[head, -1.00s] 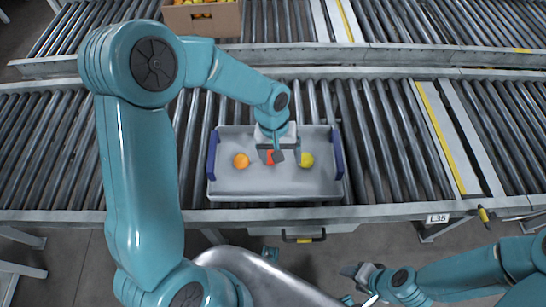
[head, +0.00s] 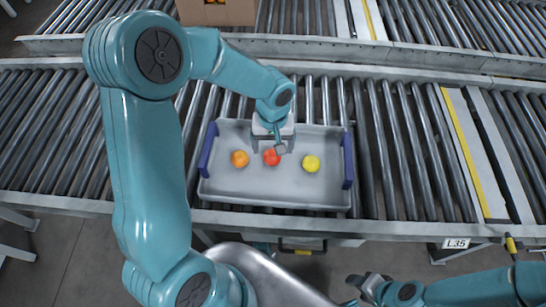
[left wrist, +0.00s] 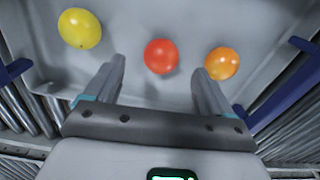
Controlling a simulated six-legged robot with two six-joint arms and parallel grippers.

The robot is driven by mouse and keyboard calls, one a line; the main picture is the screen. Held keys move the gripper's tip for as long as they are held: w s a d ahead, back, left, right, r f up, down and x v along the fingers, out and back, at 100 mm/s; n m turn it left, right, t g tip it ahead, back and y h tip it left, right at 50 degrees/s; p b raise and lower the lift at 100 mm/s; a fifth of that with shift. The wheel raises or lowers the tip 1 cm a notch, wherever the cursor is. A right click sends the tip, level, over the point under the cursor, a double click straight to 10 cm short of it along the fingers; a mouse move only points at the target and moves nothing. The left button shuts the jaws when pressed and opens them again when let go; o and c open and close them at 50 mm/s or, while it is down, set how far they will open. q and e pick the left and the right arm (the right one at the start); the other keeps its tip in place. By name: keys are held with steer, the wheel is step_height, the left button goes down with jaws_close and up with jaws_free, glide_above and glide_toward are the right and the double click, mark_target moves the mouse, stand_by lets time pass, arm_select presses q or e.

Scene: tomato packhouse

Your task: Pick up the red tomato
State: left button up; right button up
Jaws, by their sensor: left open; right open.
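The red tomato (head: 271,157) lies in the grey tray (head: 225,187) between the orange tomato (head: 239,159) and the yellow tomato (head: 311,163). My left gripper (head: 268,150) is over the tray at the red tomato and partly covers it in the head view. In the left wrist view the red tomato (left wrist: 161,56) shows beyond and between the open fingertips (left wrist: 158,68), with nothing held. The orange tomato (left wrist: 222,63) is close to the right finger there, and the yellow tomato (left wrist: 79,28) is farther left. My right gripper (head: 366,284) is low at the bottom right, away from the tray.
The tray has blue end handles (head: 348,160) and sits on a roller conveyor (head: 395,150). A cardboard box (head: 217,12) stands on the far conveyor. The front part of the tray floor is clear.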

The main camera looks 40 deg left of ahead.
mark_target(272, 152)
arm_select(q)
steer(key=shift+a+f, duration=0.1)
steer(key=shift+f, duration=0.5)
steer(key=f, duration=0.2)
steer(key=f+b, duration=0.1)
steer(key=f, duration=0.1)
steer(key=shift+w+a+f, duration=0.15)
steer(key=shift+w+a, duration=0.05)
steer(key=shift+c, duration=0.4)
steer(key=c, duration=0.8)
steer(key=shift+o, duration=0.2)
steer(key=shift+r, duration=0.2)
